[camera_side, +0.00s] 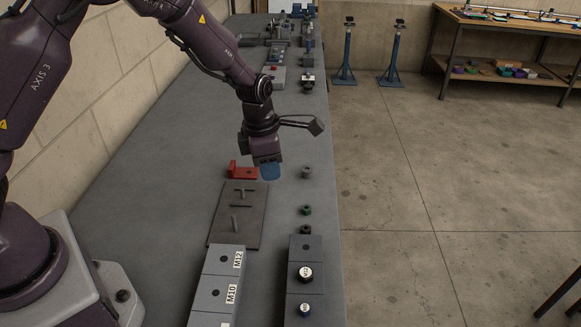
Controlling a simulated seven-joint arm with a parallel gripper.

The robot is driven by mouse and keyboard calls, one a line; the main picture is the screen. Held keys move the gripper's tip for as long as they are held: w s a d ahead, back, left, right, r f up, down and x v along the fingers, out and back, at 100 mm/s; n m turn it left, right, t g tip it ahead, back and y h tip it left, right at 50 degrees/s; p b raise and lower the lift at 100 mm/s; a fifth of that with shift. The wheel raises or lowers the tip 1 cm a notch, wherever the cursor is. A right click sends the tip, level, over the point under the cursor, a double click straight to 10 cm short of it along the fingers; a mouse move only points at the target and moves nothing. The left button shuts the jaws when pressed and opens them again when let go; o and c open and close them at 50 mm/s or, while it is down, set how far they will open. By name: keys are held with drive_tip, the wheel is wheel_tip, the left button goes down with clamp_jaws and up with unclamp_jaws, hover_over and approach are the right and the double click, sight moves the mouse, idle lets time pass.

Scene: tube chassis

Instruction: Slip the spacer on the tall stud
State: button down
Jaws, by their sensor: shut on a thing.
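My gripper (269,172) is above the far right corner of a dark grey plate (220,230), pointing down. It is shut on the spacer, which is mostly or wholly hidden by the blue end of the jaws. Several grey studs stand on the plate: one nearer the front (235,223) and others farther back (243,192). I cannot tell for sure which is the tallest. The gripper is apart from the front stud, above and to its right.
A red bracket (241,173) lies behind the plate, close to the gripper. Grey (306,172), green (305,210) and dark (306,230) small round parts stand along the bench's right side. Labelled grey blocks (222,262) fill the front. Bench at left is clear.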

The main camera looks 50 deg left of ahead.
drive_tip(key=s+r, duration=0.1)
drive_tip(key=s, duration=0.3)
hover_over(235, 230)
drive_tip(key=f, duration=0.2)
drive_tip(key=shift+w+a+f, duration=0.2)
drive_tip(key=shift+a+f, duration=0.05)
drive_tip(key=shift+f, duration=0.05)
drive_tip(key=shift+s+f, duration=0.2)
drive_tip(key=shift+f, duration=1.4)
drive_tip(key=shift+f, duration=0.15)
drive_tip(key=shift+f, duration=2.6)
drive_tip(key=shift+w+r, duration=0.1)
drive_tip(key=shift+r, duration=2.5)
drive_tip(key=shift+f, duration=0.2)
